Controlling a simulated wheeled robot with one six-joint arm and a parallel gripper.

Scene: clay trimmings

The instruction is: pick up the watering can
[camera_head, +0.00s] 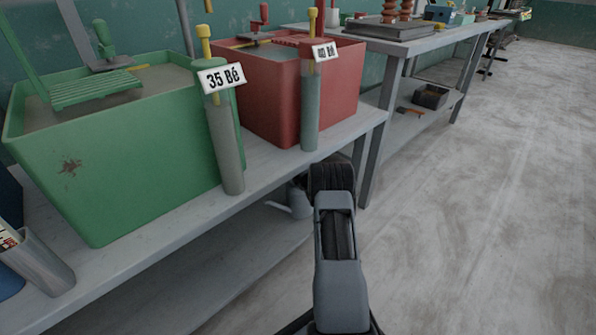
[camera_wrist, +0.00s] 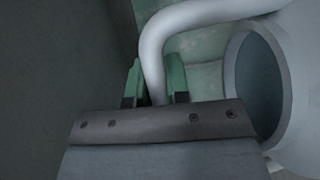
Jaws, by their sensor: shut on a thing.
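The pale grey watering can (camera_head: 299,203) shows in the head view below the tabletop, partly hidden by my arm and the table edge. In the wrist view its curved tubular handle (camera_wrist: 152,50) runs down between the two green fingers of my gripper (camera_wrist: 156,82). The fingers are shut on the handle, one on each side. The round opening of the can (camera_wrist: 256,85) faces the wrist camera at the right. In the head view my fingers are hidden behind my wrist.
Above the can, the table (camera_head: 180,228) carries a green tub (camera_head: 130,170), a red tub (camera_head: 270,95) and two upright cylinders with labels. A lower shelf (camera_head: 225,275) runs under it. A second table (camera_head: 425,42) stands farther back. The floor at right is clear.

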